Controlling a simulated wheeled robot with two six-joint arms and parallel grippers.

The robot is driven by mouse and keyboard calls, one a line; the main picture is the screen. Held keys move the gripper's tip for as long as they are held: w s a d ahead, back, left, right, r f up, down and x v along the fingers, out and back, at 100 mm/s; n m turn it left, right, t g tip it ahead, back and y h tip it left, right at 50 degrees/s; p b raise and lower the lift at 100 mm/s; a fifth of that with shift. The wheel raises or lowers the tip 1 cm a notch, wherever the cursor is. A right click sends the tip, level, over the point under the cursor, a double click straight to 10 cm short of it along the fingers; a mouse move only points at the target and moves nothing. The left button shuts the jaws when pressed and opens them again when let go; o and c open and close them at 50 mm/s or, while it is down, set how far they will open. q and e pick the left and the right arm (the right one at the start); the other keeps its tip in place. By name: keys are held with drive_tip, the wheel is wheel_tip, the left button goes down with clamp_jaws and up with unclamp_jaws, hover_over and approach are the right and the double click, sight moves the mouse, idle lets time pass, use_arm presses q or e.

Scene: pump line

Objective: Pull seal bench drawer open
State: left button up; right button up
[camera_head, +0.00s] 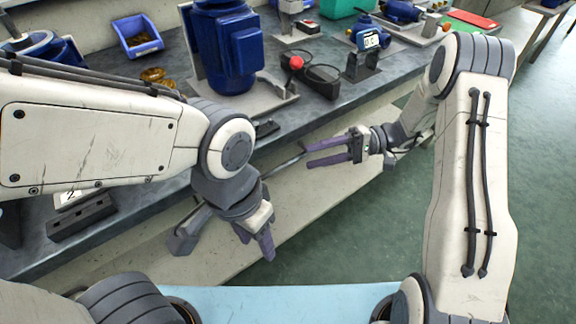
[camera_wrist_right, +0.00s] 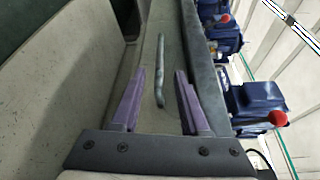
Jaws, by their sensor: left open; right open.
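The seal bench drawer has a pale front (camera_wrist_right: 172,45) below the dark bench edge. Its grey bar handle (camera_wrist_right: 160,75) shows in the right wrist view between my right gripper's (camera_wrist_right: 161,73) two purple fingers, which stand apart. In the head view the handle (camera_head: 289,162) shows as a thin bar just left of my right gripper (camera_head: 308,154). The gripper is open and points at the drawer front; I cannot tell whether it touches the handle. My left gripper (camera_head: 258,245) is open and empty, pointing down in front of the bench, away from the handle.
The grey bench top (camera_head: 290,118) carries a blue pump (camera_head: 225,50), a blue bin (camera_head: 137,36) and a dark device with a red knob (camera_head: 315,75). A dark block (camera_head: 82,216) lies near the bench's left front edge. Green floor (camera_head: 370,230) is clear between bench and right arm.

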sight(289, 161)
drive_tip(key=b+x, duration=0.1)
drive_tip(key=x, duration=0.6)
clamp_jaws()
drive_tip(key=shift+s+f, duration=0.1)
idle(1.2)
